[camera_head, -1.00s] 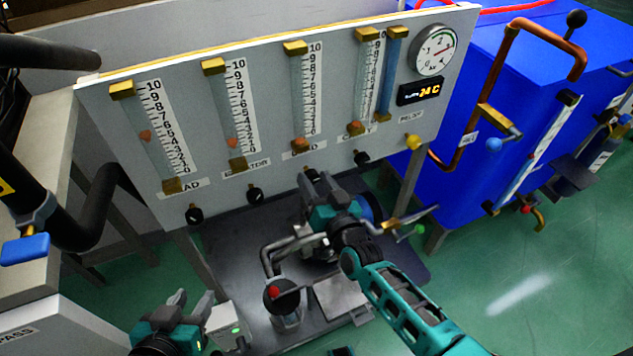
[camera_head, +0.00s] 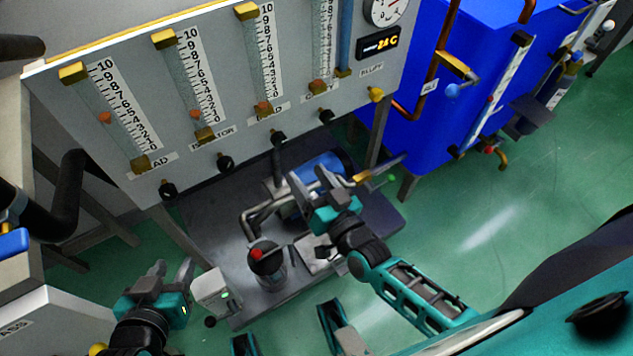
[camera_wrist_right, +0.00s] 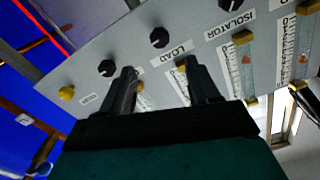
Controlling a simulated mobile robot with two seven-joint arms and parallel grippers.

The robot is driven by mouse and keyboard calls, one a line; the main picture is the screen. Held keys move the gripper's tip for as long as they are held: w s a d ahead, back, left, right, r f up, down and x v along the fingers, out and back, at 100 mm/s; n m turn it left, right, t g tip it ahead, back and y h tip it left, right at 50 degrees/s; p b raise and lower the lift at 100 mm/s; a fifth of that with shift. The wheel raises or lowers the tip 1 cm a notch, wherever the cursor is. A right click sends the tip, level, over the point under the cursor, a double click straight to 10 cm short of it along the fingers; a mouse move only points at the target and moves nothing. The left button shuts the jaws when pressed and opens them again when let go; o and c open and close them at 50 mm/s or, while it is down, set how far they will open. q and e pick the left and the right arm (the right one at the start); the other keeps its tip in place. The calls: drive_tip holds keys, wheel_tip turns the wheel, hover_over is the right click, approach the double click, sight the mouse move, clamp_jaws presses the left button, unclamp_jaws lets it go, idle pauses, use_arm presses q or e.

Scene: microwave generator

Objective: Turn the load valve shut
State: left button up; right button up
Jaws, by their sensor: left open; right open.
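The load valve is a round black knob (camera_head: 278,137) low on the grey panel, below the LOAD label. In the right wrist view the black load knob (camera_wrist_right: 159,37) sits beside its LOAD label, beyond the fingertips, with a short white mark on its face. My right gripper (camera_head: 308,178) is open, below and a little right of the load knob in the head view. Its two dark fingers (camera_wrist_right: 157,75) show apart and empty in the wrist view, and neither appears to touch the knob. My left gripper (camera_head: 172,268) is open and empty at the lower left.
Similar black knobs, such as the isolator knob (camera_head: 225,161), flank the load valve. A yellow knob (camera_head: 376,95) is at the right. Below stand a red-topped vessel (camera_head: 267,258) and pipes on a dark base plate (camera_head: 212,236). A blue tank (camera_head: 420,65) is right.

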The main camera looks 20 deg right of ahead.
use_arm(q)
drive_tip(key=shift+r, duration=0.2)
use_arm(e)
drive_tip(key=shift+s+d, duration=0.25)
drive_tip(key=shift+s, duration=1)
use_arm(q)
drive_tip(key=shift+d+r, duration=0.1)
use_arm(e)
drive_tip(key=shift+r, duration=0.1)
use_arm(q)
drive_tip(key=s+a+r+y+p, duration=0.1)
drive_tip(key=a+r+p, duration=0.2)
drive_tip(key=r+p, duration=0.3)
drive_tip(key=p, duration=0.4)
drive_tip(key=shift+s+p, duration=0.3)
drive_tip(key=shift+p, duration=0.1)
use_arm(e)
drive_tip(key=s+d+r+n+g+h, duration=0.1)
drive_tip(key=s+d+r+n+g, duration=0.3)
drive_tip(key=s+r+g, duration=0.2)
drive_tip(key=shift+s+r+g, duration=0.35)
drive_tip(key=shift+s+g, duration=0.05)
drive_tip(key=shift+s, duration=0.65)
drive_tip(key=shift+a, duration=0.1)
use_arm(q)
drive_tip(key=shift+w+r, duration=0.15)
